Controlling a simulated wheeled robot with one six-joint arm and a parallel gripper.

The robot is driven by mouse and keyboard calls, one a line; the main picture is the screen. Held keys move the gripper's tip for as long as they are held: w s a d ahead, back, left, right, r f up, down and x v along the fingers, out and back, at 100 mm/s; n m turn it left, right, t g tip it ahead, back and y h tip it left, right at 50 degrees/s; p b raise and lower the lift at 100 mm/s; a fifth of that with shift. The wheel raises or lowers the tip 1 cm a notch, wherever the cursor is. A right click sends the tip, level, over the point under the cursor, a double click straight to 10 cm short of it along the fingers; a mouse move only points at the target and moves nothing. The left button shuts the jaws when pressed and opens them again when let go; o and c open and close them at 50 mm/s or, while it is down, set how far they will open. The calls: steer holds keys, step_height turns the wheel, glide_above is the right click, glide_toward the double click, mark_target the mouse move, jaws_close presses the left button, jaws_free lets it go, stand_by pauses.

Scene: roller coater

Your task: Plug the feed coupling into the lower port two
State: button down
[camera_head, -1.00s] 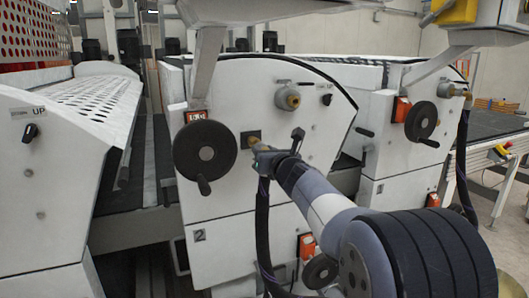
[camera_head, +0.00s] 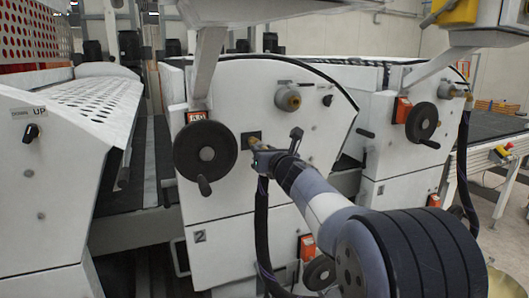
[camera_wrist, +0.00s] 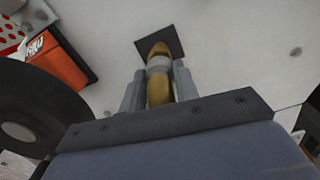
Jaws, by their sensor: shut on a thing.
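My gripper (camera_head: 257,151) is at the front of the white machine unit marked 2, just below a small black square plate (camera_head: 251,136). In the wrist view the two grey fingers of my gripper (camera_wrist: 160,88) are shut on the brass feed coupling (camera_wrist: 159,92). A grey collar and a brass end lie ahead of it, in line with the black plate (camera_wrist: 175,40). I cannot tell where the coupling ends and the port begins, or how deep it sits. A black hose (camera_head: 262,225) hangs down below my gripper.
A black handwheel (camera_head: 205,151) stands close on the left, also large in the wrist view (camera_wrist: 35,115). An upper brass fitting (camera_head: 288,99) sits above right. An orange display (camera_head: 196,116) is above the handwheel. A neighbouring unit with another handwheel (camera_head: 422,122) is at right.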

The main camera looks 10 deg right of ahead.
steer(key=shift+w+a, duration=0.15)
steer(key=shift+w, duration=0.65)
steer(key=c, duration=1)
jaws_free()
steer(key=s+d+b, duration=0.1)
steer(key=s+d, duration=0.1)
steer(key=s, duration=0.8)
steer(key=shift+s+b, duration=0.3)
steer(key=shift+s, duration=0.05)
